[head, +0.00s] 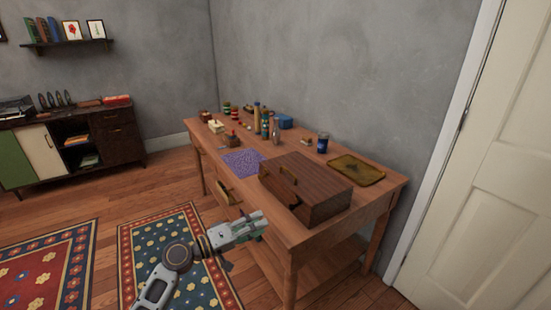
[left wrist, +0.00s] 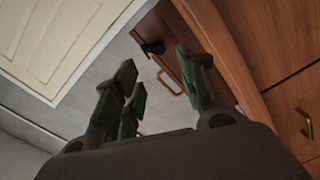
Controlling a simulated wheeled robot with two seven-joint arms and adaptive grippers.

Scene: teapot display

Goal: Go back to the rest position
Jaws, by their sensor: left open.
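My left gripper (head: 262,222) is in front of the wooden table (head: 384,195), near its front edge, in the head view. It is open and nothing shows between its fingers. In the left wrist view its fingers (left wrist: 165,95) are spread apart, with the table's drawer front and a brass handle (left wrist: 168,84) beyond them. A dark wooden box (head: 315,182) stands on the table just beyond the gripper. My right gripper is not in view.
A purple mat (head: 243,162), a tray (head: 356,171), a dark blue jar (head: 323,143) and several small containers are on the table. A table drawer (head: 226,192) appears slightly open. Patterned rugs (head: 172,255) cover the floor at left. A white door (head: 480,190) is at right.

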